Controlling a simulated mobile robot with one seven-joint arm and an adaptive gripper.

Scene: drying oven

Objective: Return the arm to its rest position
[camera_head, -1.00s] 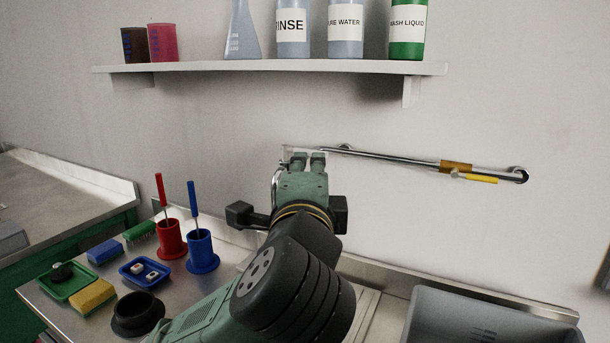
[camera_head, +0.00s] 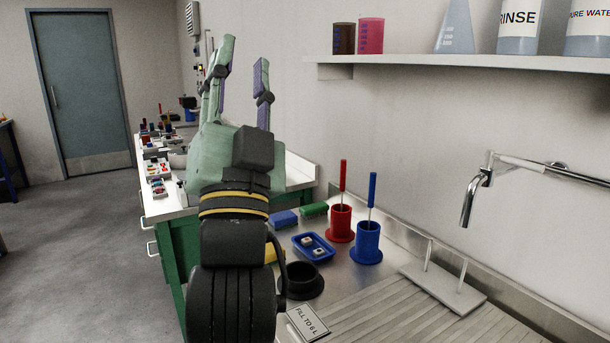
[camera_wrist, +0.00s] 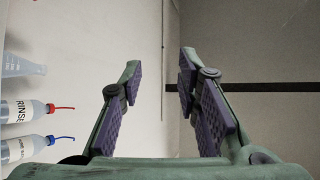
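My gripper (camera_head: 238,82) is raised at the left of the head view, pointing up and away, above the end of the sink counter. In the wrist view my gripper (camera_wrist: 165,100) is also open and empty, with bare wall and ceiling beyond the fingertips. My wrist and arm hide part of the counter and the benches behind.
A shelf (camera_head: 450,63) with bottles and beakers is on the right wall. Below are the tap (camera_head: 472,195), a red holder (camera_head: 341,222), a blue holder (camera_head: 366,242), a black cup (camera_head: 303,281) and a drying rack (camera_head: 445,287). Open floor (camera_head: 80,250) lies left, before a door (camera_head: 82,95).

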